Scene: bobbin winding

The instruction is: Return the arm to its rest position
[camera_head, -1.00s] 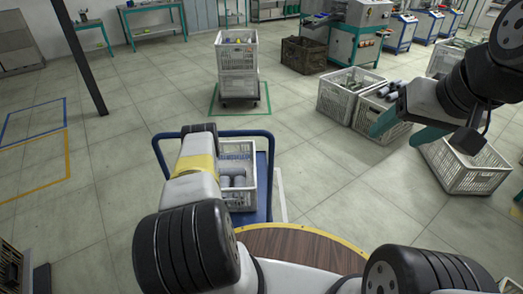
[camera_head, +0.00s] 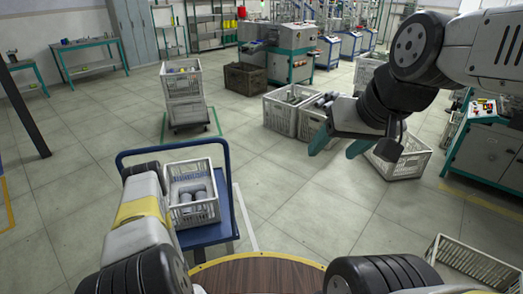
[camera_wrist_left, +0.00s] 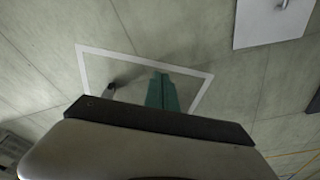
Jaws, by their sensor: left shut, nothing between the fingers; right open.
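My right gripper (camera_head: 338,147) is in the upper right of the head view, with its teal fingers apart and nothing between them. It is held out in the air and appears in front of the floor and crates. My left arm (camera_head: 140,215) comes in at the lower left of the head view, where its fingers cannot be made out. In the left wrist view, the teal fingers of my left gripper (camera_wrist_left: 162,92) are together and empty. They point down over bare floor, inside the picture of a white outlined square (camera_wrist_left: 140,54).
A blue trolley (camera_head: 216,232) carries a white crate (camera_head: 205,213) with grey cylinders, close to my left arm. A round wooden tabletop (camera_head: 262,276) is at the bottom. White crates (camera_head: 280,117) stand beyond my right gripper, and a teal machine cabinet (camera_head: 490,150) stands at the right. Central floor is clear.

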